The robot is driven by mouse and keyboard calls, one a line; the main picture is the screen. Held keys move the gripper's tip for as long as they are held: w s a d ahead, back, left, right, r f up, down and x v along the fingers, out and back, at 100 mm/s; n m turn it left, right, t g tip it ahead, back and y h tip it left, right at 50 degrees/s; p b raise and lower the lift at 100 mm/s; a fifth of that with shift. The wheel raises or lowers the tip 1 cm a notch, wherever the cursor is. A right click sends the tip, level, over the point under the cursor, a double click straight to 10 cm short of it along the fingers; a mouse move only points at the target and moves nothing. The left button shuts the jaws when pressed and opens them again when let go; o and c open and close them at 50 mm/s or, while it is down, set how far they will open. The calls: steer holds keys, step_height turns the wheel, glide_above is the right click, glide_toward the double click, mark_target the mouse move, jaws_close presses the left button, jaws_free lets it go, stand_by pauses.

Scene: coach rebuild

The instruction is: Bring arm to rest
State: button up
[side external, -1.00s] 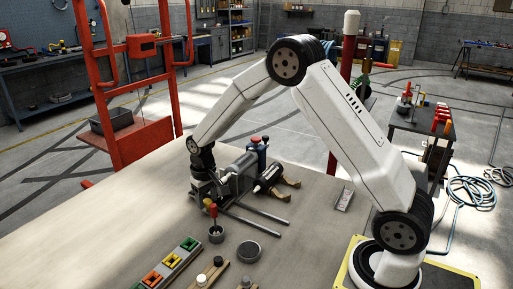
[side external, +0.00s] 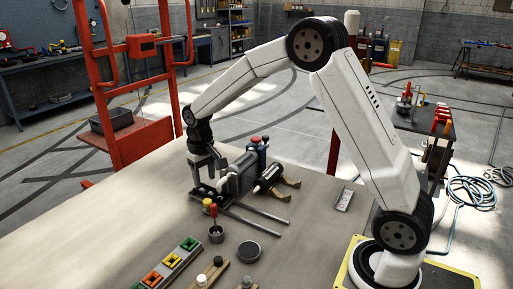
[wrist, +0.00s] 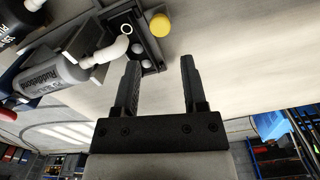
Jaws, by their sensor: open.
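My gripper (side external: 207,172) is raised above the far end of the bench, over the coach parts. In the wrist view my gripper (wrist: 160,75) shows its two dark fingers spread apart with nothing between them. A yellow round cap (wrist: 160,24) lies beyond the fingers, beside a dark frame.
A red frame (side external: 130,75) stands behind. The bench's left side is clear.

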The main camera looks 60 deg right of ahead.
steer(key=shift+s, duration=0.1)
steer(key=s+a+n+t, duration=0.1)
steer(key=s, duration=0.5)
steer(key=s+a+f, duration=0.1)
steer(key=s+a, duration=0.1)
steer(key=s, duration=0.4)
steer(key=s+a+f+n+t, duration=0.1)
steer(key=s, duration=0.6)
steer(key=shift+s+a+f+n+t, duration=0.1)
steer(key=shift+a+f+n+t, duration=0.05)
steer(key=shift+a+n+t, duration=0.15)
